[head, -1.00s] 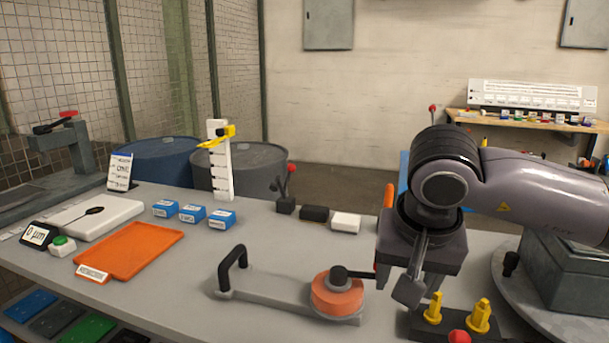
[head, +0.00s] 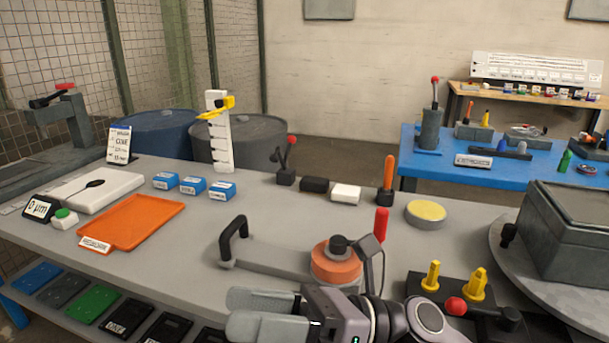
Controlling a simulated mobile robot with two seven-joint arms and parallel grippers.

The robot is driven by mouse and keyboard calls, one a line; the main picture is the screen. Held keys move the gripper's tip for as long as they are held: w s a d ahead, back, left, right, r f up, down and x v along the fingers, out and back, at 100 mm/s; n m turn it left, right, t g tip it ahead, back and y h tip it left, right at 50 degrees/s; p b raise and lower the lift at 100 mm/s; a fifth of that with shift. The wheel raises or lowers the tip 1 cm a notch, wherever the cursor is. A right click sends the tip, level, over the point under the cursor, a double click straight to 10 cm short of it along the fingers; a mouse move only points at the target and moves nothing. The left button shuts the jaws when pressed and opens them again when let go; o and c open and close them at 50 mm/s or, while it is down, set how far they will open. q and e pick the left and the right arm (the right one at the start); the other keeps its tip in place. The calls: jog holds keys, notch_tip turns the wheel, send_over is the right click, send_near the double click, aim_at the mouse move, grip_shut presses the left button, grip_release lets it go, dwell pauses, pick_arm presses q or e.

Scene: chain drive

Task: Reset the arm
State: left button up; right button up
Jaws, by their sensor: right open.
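My right gripper (head: 232,312) is low at the front edge of the grey bench (head: 240,205). Its two grey fingers point left and stand apart with nothing between them. The wrist and forearm run along the bottom edge to the right. The gripper is in front of a tool with a black handle (head: 234,240) and an orange disc with a black knob (head: 337,262); it hides part of the bench front. My left gripper is not in view.
Yellow pegs stand in a black block (head: 450,290) right of the gripper, beside a red ball knob (head: 454,306). An orange tray (head: 132,222), blue boxes (head: 194,186) and a yellow disc (head: 425,211) lie on the bench. A grey box (head: 575,235) stands at right.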

jog(key=w+d+f+m+t+h, duration=0.55)
jog(key=m+t, duration=0.45)
jog(key=m, duration=0.6)
jog(key=w+d+f+m+t+h, duration=0.35)
jog(key=d+f+m+t, duration=0.55)
jog(key=m, duration=0.7)
jog(key=s+d+f+m+g+h+p, duration=0.1)
jog(key=s+d+f+m+g+h, duration=0.2)
jog(key=f, duration=0.7)
jog(key=s+d+f+m+g+h+p, duration=0.2)
jog(key=s+d+f+m+h, duration=0.5)
jog(key=s+f+m, duration=0.4)
jog(key=shift+s+d+m+g, duration=0.3)
jog(key=shift+d+m+g, duration=0.15)
jog(key=shift+m, duration=0.35)
